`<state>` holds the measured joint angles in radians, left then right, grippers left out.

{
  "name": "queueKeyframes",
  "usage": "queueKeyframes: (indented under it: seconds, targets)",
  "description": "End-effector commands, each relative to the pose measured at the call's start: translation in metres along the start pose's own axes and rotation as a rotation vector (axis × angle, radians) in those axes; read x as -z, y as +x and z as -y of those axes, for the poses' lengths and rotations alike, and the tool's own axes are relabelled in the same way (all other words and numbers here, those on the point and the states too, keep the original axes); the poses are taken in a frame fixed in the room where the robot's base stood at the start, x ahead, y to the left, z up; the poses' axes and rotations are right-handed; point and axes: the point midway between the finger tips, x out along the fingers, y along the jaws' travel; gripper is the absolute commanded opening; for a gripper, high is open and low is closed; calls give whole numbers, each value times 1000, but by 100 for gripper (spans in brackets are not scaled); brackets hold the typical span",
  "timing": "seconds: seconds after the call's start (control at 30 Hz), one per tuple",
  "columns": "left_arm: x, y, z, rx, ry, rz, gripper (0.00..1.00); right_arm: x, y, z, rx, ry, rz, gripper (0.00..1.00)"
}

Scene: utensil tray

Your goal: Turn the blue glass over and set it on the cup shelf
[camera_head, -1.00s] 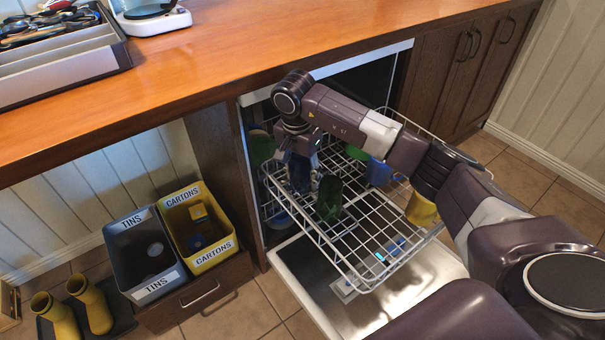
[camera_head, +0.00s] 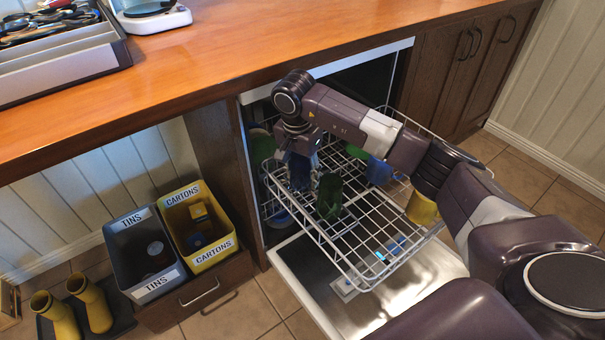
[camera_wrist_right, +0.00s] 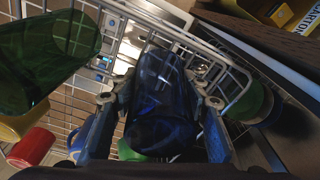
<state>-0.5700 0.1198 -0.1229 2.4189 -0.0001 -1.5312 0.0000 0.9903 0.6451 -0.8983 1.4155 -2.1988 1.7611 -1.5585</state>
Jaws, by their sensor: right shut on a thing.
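The blue glass (camera_head: 300,174) is in the pulled-out dishwasher rack (camera_head: 345,262), near its left side. My right gripper (camera_head: 298,158) comes down over it from above. In the right wrist view the blue glass (camera_wrist_right: 162,85) lies between the two fingers of my right gripper (camera_wrist_right: 160,101), which are shut on it. I cannot tell which end of the glass is up, or whether it touches the rack. No cup shelf can be made out for certain. My left gripper is not in view.
A green glass (camera_head: 330,196) stands close to the right of the blue glass. A blue mug (camera_head: 379,171) and a yellow cup (camera_head: 421,209) are farther right in the rack. The wooden counter (camera_head: 230,62) overhangs behind, with bins (camera_head: 150,256) at left.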

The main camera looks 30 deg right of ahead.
Motion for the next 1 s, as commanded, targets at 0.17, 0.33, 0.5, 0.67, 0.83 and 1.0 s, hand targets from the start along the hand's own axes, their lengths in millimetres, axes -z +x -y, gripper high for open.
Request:
queueKeyframes:
  seconds: [0.17, 0.33, 0.5, 0.67, 0.83, 1.0]
  targets:
    - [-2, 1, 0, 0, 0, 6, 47, -4, 10, -4, -15, -3, 7, 7]
    - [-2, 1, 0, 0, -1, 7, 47, -4, 10, -4, -15, -3, 7, 7]
    - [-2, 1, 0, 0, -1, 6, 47, -4, 10, -4, -15, -3, 6, 48]
    - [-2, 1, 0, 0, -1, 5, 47, -4, 9, -4, -14, -3, 6, 62]
    - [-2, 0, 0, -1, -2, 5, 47, -4, 8, -3, -12, -3, 5, 62]
    - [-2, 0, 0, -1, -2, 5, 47, -3, 6, -2, -9, -3, 4, 62]
